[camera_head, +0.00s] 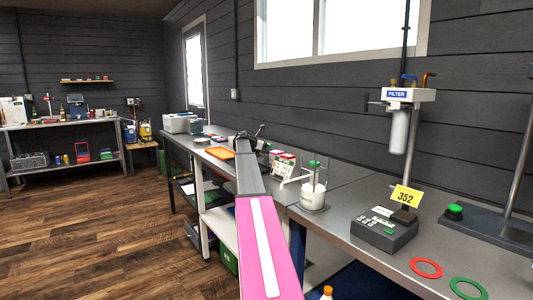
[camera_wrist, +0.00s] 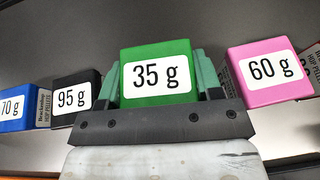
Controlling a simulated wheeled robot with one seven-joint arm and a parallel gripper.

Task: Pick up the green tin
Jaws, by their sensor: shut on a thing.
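The green tin (camera_wrist: 183,52) shows in the middle of the wrist view, with a white label reading "35 g" on the face towards the camera. My gripper (camera_wrist: 157,72) has one green finger on each side of it and is shut on it. I cannot tell whether the tin rests on the surface or is raised. In the head view my gripper (camera_head: 248,142) is far along the bench by the wall, small, and the tin cannot be made out there.
A black box (camera_wrist: 88,82) marked 95 g and a blue box (camera_wrist: 20,98) stand left of the tin; a pink box (camera_wrist: 262,95) marked 60 g stands close on the right. An orange tray (camera_head: 220,153), a white pot (camera_head: 313,198) and a scale (camera_head: 384,232) are on the benches.

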